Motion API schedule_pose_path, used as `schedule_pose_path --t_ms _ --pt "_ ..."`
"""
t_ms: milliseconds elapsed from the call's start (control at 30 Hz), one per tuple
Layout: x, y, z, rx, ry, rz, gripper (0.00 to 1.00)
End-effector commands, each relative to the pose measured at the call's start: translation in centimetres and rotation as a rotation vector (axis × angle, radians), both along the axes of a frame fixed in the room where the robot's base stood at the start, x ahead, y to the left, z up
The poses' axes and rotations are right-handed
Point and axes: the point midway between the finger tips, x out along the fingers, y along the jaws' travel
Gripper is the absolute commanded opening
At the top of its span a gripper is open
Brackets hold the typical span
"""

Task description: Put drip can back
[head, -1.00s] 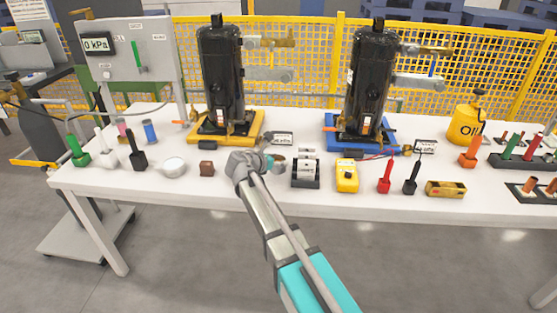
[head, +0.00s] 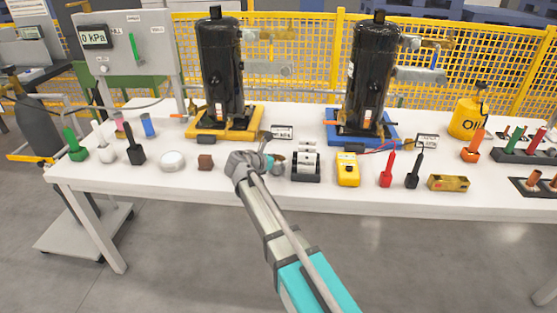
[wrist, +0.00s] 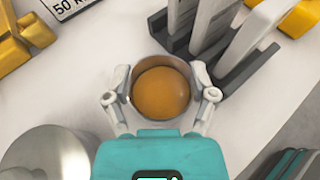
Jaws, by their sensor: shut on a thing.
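The drip can (wrist: 161,92) is a small round metal cup with orange-brown inside. In the wrist view it sits between the two fingers of my gripper (wrist: 161,98), which is shut on its sides. In the head view the can (head: 278,163) shows only partly at the end of my gripper (head: 268,163), over the front middle of the white table. It is left of the rack with upright grey plates (head: 306,164). I cannot tell whether its base touches the table.
The plate rack (wrist: 225,45) is close on the right in the wrist view. A round silvery container (wrist: 48,155) is at lower left.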

Motion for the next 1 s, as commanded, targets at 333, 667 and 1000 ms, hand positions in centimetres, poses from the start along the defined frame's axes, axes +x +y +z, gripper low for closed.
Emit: schedule_pose_path --t_ms 333,667,1000 --pt "0.0 0.0 -0.5 0.0 0.0 0.0 0.19" --pt "0.0 0.0 -1.0 0.0 0.0 0.0 0.19" --pt "0.0 0.0 -1.1 0.0 0.0 0.0 0.99"
